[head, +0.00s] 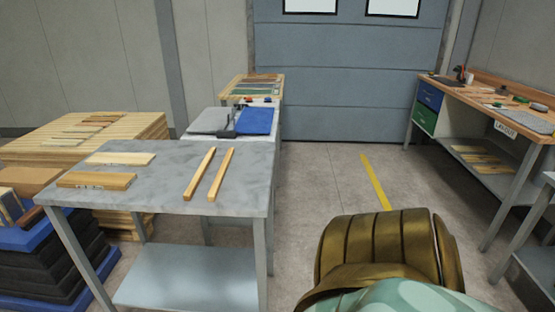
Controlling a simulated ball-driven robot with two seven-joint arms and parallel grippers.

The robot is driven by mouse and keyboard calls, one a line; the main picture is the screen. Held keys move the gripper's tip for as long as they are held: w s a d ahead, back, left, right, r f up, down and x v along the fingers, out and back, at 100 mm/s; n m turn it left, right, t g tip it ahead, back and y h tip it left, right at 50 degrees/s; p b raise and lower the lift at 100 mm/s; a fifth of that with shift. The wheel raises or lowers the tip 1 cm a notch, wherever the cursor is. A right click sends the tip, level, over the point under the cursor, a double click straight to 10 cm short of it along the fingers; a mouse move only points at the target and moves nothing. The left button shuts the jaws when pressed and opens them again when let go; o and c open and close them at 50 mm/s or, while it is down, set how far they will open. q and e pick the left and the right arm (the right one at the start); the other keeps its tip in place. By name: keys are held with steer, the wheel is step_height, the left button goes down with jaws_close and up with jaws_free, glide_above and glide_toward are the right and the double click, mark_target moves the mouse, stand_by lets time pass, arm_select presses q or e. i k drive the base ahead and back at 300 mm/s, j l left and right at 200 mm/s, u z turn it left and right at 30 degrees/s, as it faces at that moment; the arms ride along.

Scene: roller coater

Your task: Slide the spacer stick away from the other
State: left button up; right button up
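Two slim wooden spacer sticks lie side by side on a grey-topped metal table. The left spacer stick (200,173) and the right spacer stick (221,174) run nearly parallel, with a narrow gap of bare tabletop between them. Both lie flat on the right part of the grey table (160,196). Neither of my grippers shows in the head view, and nothing touches the sticks.
Two boards, one pale (120,158) and one darker (97,180), lie on the table's left part. A pallet stack (48,128) stands behind left. A blue-and-grey machine (257,121) stands behind the table. A workbench (490,98) is at right; open floor lies between.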

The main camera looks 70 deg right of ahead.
mark_target(212, 195)
steer(key=z, duration=1.75)
